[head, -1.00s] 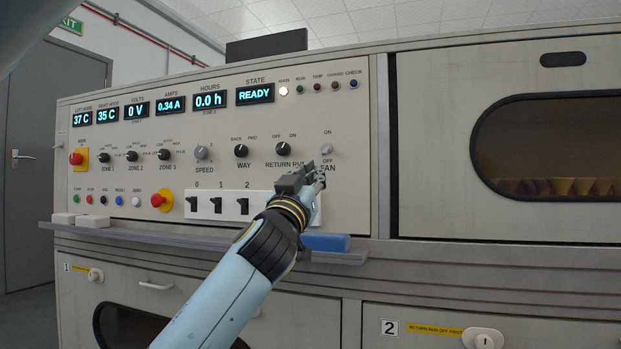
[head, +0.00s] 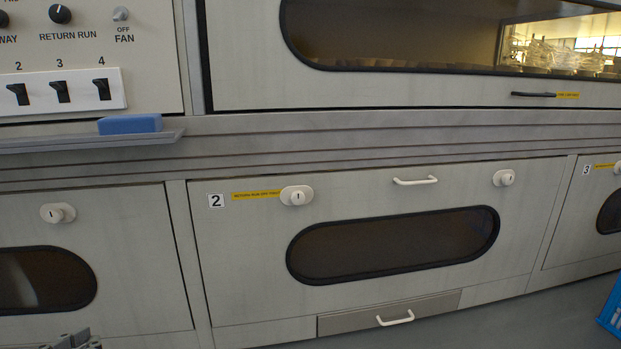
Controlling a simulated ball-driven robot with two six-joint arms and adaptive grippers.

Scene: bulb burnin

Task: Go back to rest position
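Only the tip of a dark gripper, which I take as my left gripper (head: 74,341), shows at the bottom left edge of the head view. It is in front of the lower cabinet panel and seems to touch nothing. Most of it is cut off by the frame, so I cannot tell whether its fingers are open or shut. My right gripper is not in view.
The control panel's FAN switch (head: 121,14), RETURN RUN knob (head: 60,14) and black toggles (head: 60,92) are at upper left. A blue block (head: 131,124) lies on the ledge (head: 60,144). Door 2 (head: 530,225) is closed. A blue crate (head: 612,312) stands at right.

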